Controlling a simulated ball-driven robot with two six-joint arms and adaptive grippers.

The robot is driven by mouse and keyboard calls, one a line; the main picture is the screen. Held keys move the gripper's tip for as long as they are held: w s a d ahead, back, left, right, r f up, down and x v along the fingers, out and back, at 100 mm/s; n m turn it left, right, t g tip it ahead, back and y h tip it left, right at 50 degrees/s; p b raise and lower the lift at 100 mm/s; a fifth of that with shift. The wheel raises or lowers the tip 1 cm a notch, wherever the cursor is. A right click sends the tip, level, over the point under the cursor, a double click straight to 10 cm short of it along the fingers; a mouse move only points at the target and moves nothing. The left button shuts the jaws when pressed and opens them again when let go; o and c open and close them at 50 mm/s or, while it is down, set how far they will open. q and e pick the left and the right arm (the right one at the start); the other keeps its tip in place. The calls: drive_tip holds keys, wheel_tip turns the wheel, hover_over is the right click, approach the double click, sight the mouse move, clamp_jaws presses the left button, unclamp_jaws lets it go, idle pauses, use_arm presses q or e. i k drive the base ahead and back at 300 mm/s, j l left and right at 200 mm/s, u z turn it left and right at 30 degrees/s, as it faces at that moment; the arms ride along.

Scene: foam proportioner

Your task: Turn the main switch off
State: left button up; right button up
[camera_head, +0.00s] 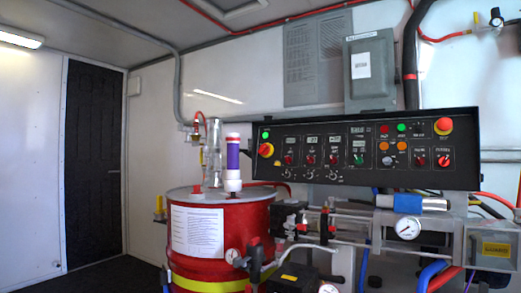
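The black control panel (366,150) faces me, right of the middle of the head view. At its left end is a red knob on a yellow plate (266,150), which looks like the main switch. The knob seems to sit at a slant, but it is too small to read its position or labels. A green button or lamp (265,134) is just above it. Nothing covers the knob. Neither of my grippers is in view.
A red drum (220,240) with a purple-and-white cylinder (233,160) on top stands below and left of the panel. Hoses, a gauge (407,228) and fittings crowd below the panel. A red emergency button (443,126) is at its right end. The space before the panel face is clear.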

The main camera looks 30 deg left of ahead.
sight(265, 149)
drive_tip(key=i+j+z, duration=0.25)
drive_tip(key=j, duration=0.95)
drive_tip(key=i+j+z, duration=0.3)
drive_tip(key=j, duration=0.9)
drive_tip(key=j+z, duration=0.25)
drive_tip(key=j, duration=0.95)
